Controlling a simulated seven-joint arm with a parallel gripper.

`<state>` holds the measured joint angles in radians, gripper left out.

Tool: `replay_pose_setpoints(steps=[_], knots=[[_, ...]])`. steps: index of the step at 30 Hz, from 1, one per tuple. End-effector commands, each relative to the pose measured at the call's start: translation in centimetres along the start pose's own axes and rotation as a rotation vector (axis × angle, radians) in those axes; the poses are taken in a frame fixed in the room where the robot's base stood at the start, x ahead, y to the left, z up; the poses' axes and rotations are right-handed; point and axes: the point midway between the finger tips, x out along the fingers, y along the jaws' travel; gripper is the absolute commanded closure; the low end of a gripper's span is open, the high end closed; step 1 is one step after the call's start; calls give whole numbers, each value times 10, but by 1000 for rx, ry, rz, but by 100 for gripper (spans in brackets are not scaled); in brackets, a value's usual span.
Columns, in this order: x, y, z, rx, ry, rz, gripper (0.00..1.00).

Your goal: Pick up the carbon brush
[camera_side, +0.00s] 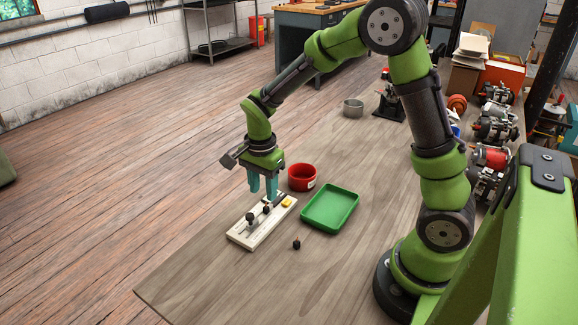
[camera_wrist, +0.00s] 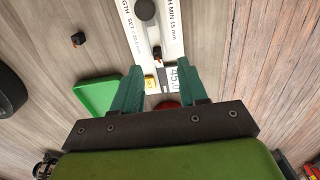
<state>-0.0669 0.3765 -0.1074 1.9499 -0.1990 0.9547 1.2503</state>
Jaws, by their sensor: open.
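A small dark block, which looks like the carbon brush (camera_side: 296,244), lies on the wooden table in front of the green tray, right of the white gauge board. In the wrist view the block (camera_wrist: 78,39) is at the upper left, outside the space between the fingers. My gripper (camera_side: 263,192) is open, pointing down over the far part of the gauge board (camera_side: 245,238), apart from the block. In the wrist view its two teal fingers (camera_wrist: 161,68) are spread, with the board (camera_wrist: 172,30) showing between and beyond them. I see nothing held.
A red bowl (camera_side: 302,178) and an empty green tray (camera_side: 330,208) are close by. The table's near part is clear. Alternators (camera_side: 492,158) stand along the right.

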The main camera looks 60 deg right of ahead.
Motion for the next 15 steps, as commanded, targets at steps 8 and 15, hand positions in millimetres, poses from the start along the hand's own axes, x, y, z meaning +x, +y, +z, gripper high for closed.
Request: replay_pose_setpoints(steps=[8, 15], knots=[[34, 5, -2, 0, 0, 4, 57], [53, 4, -2, 0, 0, 1, 57]])
